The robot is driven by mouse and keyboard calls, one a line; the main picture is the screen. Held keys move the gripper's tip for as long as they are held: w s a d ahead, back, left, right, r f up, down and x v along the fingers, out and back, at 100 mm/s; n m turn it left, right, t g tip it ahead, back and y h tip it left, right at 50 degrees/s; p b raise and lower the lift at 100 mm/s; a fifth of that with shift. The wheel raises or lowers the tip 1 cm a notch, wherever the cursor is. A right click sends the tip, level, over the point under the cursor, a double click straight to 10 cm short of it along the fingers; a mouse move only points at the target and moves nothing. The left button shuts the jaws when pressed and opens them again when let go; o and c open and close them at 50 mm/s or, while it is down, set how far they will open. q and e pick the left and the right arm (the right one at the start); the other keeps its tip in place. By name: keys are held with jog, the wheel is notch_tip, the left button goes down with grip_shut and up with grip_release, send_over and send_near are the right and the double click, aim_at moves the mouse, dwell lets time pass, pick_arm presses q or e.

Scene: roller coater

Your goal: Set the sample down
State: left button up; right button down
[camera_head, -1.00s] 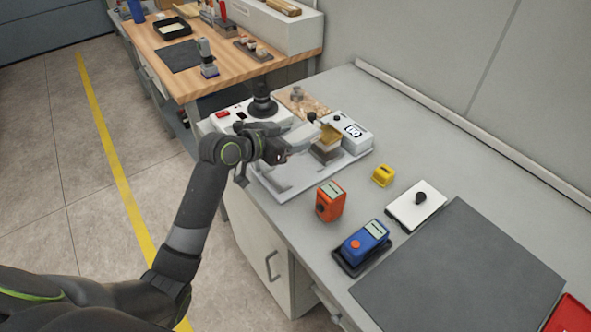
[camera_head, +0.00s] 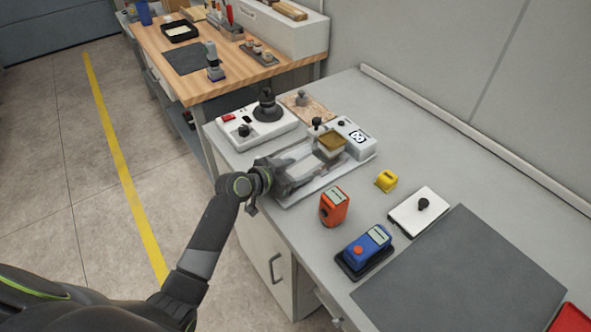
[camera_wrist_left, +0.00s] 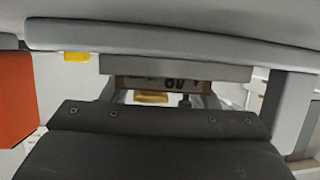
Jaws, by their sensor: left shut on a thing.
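My left gripper (camera_head: 288,176) is low over the near left part of a grey flat coater bed (camera_head: 340,175) on the bench. It is shut on the sample, which the gripper largely hides in the head view; its outline cannot be told from the grey bed. A tan-topped block (camera_head: 331,141) stands at the coater just beyond the fingers. In the left wrist view, the dark gripper body (camera_wrist_left: 155,150) fills the bottom and pale grey bars cross the top. Whether the sample touches the bed cannot be told. My right gripper is not in view.
A white unit with a black knob (camera_head: 265,112) stands behind. An orange device (camera_head: 334,206), a yellow block (camera_head: 386,180), a blue device (camera_head: 368,245) and a white plate with a knob (camera_head: 408,218) are to the right. A grey mat (camera_head: 470,270) lies bare.

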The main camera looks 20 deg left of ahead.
pick_arm(q)
jog(key=shift+f, duration=0.2)
jog(key=o, duration=1)
jog(key=b+v, duration=0.1)
jog(key=v, duration=0.2)
jog(key=f+b+v, duration=0.1)
jog(key=v, duration=0.1)
jog(key=shift+s+a+r+b, duration=0.15)
jog(key=shift+s+a+b, duration=0.15)
jog(key=shift+s+a, duration=0.1)
jog(key=shift+r+b+v, duration=0.1)
jog(key=shift+b+v, duration=0.3)
jog(key=shift+v, duration=2.5)
jog(key=shift+r+b+v, duration=0.15)
jog(key=shift+b+v, duration=0.25)
jog(key=shift+v, duration=2.5)
jog(key=shift+d, duration=0.15)
